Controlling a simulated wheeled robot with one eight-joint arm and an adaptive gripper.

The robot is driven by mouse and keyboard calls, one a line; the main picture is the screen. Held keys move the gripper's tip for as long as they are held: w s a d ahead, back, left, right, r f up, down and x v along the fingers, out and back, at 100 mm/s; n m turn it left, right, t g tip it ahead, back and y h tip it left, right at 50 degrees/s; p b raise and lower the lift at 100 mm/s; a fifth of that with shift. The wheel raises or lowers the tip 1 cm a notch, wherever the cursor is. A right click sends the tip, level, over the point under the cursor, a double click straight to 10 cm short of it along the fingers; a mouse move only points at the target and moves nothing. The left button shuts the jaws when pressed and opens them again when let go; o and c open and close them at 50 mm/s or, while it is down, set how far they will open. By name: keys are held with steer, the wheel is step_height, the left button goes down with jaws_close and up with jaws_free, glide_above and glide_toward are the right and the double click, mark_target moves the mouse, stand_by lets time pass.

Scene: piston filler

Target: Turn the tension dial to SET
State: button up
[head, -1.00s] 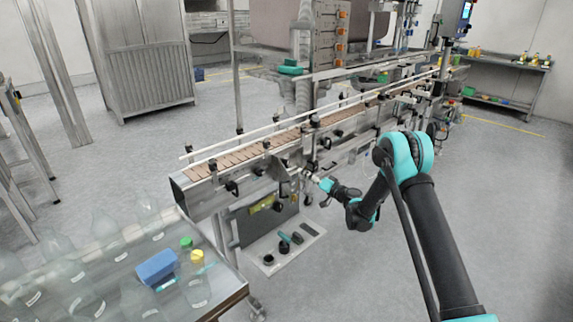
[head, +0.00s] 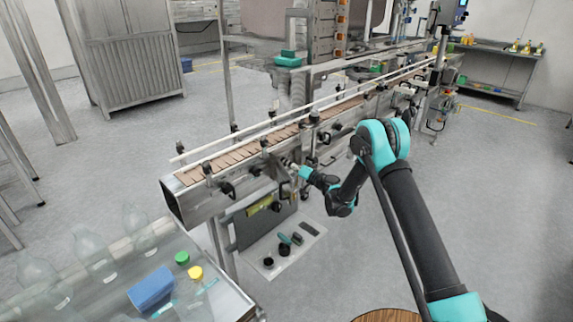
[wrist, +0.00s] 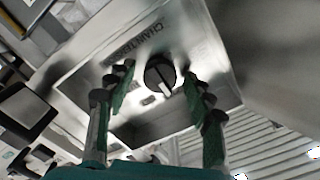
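The tension dial (wrist: 160,72) is a round black knob with a pale pointer line, on a metal panel (wrist: 85,80). The lettering beside it is upside down and partly legible, seemingly "CHAIN TENS…"; I cannot make out a SET mark. My gripper (wrist: 159,78) is open in the wrist view, its green-padded fingers on either side of the dial. I cannot tell whether they touch it. In the head view my gripper (head: 300,170) is at the near side of the conveyor (head: 225,160); the dial is too small or hidden there.
A table at lower left holds clear bottles (head: 95,255), a blue block (head: 152,288), a green cap (head: 182,258) and a yellow cap (head: 195,272). A low plate with dark items (head: 284,249) sits under the conveyor. A round wooden top (head: 385,315) shows at the bottom edge. Right-hand floor is clear.

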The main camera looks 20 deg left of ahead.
steer(key=c, duration=1)
steer(key=m, duration=0.4)
steer(key=shift+m, duration=0.3)
steer(key=shift+d+m, duration=0.1)
steer(key=shift+m, duration=1.9)
steer(key=o, duration=1.1)
steer(key=shift+o, duration=0.2)
